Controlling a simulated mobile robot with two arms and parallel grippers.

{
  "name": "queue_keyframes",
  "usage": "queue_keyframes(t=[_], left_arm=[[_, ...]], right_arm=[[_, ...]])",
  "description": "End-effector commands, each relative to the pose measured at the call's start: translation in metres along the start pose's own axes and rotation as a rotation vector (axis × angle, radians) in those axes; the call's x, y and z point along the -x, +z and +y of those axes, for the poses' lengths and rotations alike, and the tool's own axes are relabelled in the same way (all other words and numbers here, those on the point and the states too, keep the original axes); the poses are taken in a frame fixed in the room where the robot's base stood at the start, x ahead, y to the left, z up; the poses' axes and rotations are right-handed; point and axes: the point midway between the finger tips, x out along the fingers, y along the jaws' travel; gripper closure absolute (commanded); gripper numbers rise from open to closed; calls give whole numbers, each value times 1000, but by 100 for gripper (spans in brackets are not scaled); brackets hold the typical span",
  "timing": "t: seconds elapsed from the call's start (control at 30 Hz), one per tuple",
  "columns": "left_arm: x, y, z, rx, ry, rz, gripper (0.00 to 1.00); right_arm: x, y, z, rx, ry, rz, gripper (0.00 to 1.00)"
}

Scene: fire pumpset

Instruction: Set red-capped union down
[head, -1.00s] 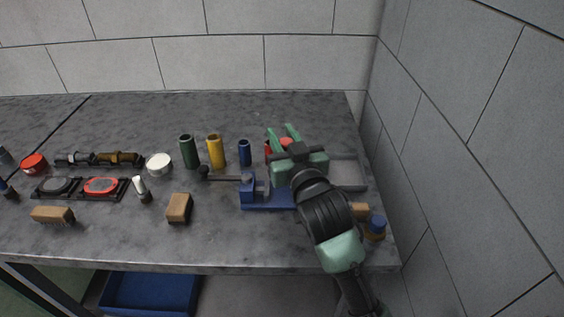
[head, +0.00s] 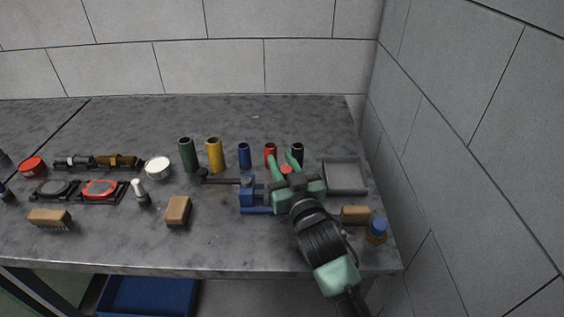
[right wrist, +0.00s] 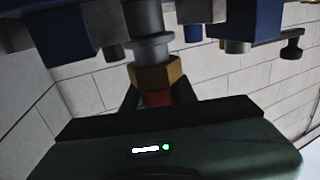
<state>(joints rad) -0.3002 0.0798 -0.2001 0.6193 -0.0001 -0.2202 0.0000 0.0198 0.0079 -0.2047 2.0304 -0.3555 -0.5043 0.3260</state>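The red cap of the union (head: 286,169) shows between the fingers. In the right wrist view the red part (right wrist: 157,98) sits between the dark fingers, with a brass hex nut (right wrist: 155,76) and a grey cylindrical body (right wrist: 146,25) beyond it. The gripper is shut on the union. Blue blocks (right wrist: 65,30) show at either side of the union there. Whether its lower end touches anything is hidden. My left gripper is not in view.
Green (head: 187,155), yellow (head: 214,155), blue (head: 244,156), red (head: 270,152) and black (head: 297,152) cylinders stand in a row behind. A grey tray (head: 345,190) lies right, with a brush (head: 356,215) and blue-capped jar (head: 376,231) nearer. The bench's back strip is clear.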

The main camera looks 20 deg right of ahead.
Motion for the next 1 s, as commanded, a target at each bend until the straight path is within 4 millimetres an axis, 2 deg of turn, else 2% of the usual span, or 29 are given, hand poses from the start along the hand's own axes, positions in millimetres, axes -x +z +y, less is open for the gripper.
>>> queue_keyframes(t=[0.03,0.07,0.1,0.47,0.57,0.9,1.0], left_arm=[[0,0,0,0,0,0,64],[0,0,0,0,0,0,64],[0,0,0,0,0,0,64],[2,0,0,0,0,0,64],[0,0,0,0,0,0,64],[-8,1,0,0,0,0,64],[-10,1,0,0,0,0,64]], right_arm=[[0,1,0,0,0,-2,62],[0,1,0,0,0,-2,53],[0,1,0,0,0,-2,51],[1,-4,0,0,0,-1,51],[14,-1,0,-1,-1,-2,51],[86,0,0,-1,0,-4,51],[102,0,0,0,1,-4,51]])
